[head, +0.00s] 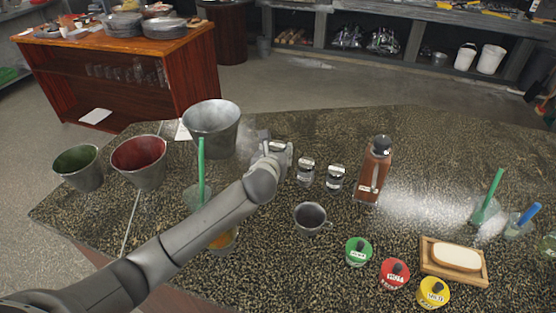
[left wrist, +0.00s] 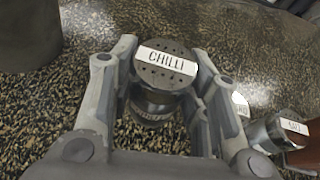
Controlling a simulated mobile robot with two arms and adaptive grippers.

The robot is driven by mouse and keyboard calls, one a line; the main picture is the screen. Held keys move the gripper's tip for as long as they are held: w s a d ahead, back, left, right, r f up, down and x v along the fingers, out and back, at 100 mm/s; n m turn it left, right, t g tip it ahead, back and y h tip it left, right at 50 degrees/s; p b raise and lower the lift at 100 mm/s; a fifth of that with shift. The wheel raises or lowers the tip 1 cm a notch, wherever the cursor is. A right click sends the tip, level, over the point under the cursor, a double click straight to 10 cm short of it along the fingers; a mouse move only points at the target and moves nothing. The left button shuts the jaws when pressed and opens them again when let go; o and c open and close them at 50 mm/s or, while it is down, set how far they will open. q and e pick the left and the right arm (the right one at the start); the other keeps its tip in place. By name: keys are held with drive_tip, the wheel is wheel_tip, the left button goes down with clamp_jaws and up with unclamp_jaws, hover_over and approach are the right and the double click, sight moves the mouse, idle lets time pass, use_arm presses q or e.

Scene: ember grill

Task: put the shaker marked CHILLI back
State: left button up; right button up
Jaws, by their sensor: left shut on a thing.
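The CHILLI shaker (left wrist: 160,80) has a pierced metal lid with a white label across it. It is upright between the two fingers of my left gripper (left wrist: 158,88) in the left wrist view. In the head view my left gripper (head: 274,150) is over the counter beside the metal bucket, and it hides most of the shaker. I cannot tell whether the shaker's base touches the counter. My right gripper is not in view.
A metal bucket (head: 212,128) stands to the left. A metal cup (head: 310,218) is in front. The stone counter (head: 290,270) has free room at the front.

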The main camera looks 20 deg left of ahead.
use_arm(q)
drive_tip(key=shift+w+a+f, duration=0.1)
drive_tip(key=shift+w+f, duration=0.35)
drive_tip(key=f, duration=0.3)
drive_tip(key=shift+w+p, duration=0.2)
drive_tip(key=shift+p, duration=0.15)
drive_tip(key=shift+f, duration=0.35)
drive_tip(key=shift+f, duration=0.1)
drive_tip(key=o, duration=0.9)
drive_tip(key=v, duration=1.2)
drive_tip(key=shift+b, duration=0.35)
drive_tip(key=shift+r, duration=0.2)
